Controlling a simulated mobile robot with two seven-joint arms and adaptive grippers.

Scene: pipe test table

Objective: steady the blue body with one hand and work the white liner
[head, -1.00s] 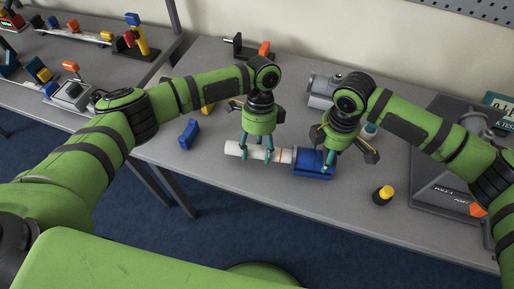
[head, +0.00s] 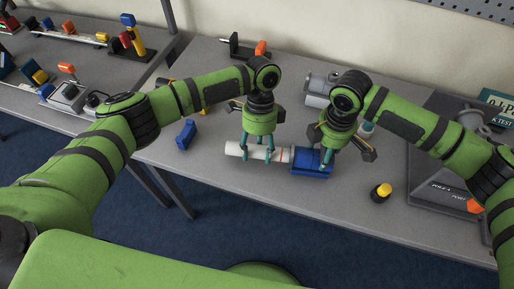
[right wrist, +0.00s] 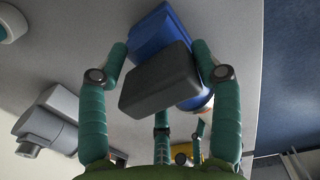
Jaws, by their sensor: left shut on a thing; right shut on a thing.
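The white liner (head: 236,150) lies level along the table, with a red ring mark near its right end. My left gripper (head: 258,157) points down and is shut on the liner's middle. The liner's right end meets the left end of the blue body (head: 309,163); how deep it sits inside cannot be seen. My right gripper (head: 326,161) is shut on the blue body from above and hides part of it. In the right wrist view, the blue body (right wrist: 155,32) lies between my fingers, partly behind a dark grey block (right wrist: 160,80).
A black piece with a yellow top (head: 383,190) stands right of the blue body. A loose blue block (head: 186,134) lies to the left. A grey fixture (head: 318,88) stands behind. The table front is clear.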

